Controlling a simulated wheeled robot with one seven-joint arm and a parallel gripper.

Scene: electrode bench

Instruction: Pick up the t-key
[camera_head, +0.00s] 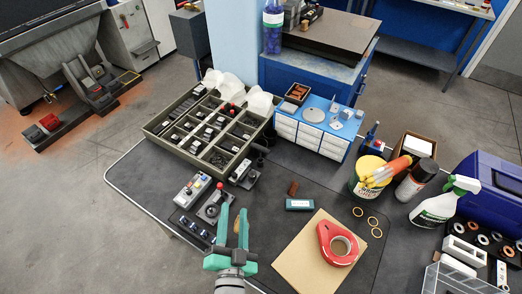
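My gripper (234,211) has two teal fingers and is at the lower middle of the head view, over the front part of the dark bench. Its fingertips stand apart, pointing away from me. A small tan or brass-coloured piece (238,227) shows between the fingers; whether they touch it cannot be told. I cannot clearly make out a t-key. Dark metal devices, one with a red knob (213,207) and one farther back (243,177), sit just beyond and left of the fingers. The gripper hides part of the bench beneath it.
A compartment tray (149,132) stands behind. A grey control box (190,190) is at left. A red tape roll (324,236) lies on cardboard (288,256) at right. A blue drawer unit (345,148), bottles and a spray bottle (435,206) crowd the back right.

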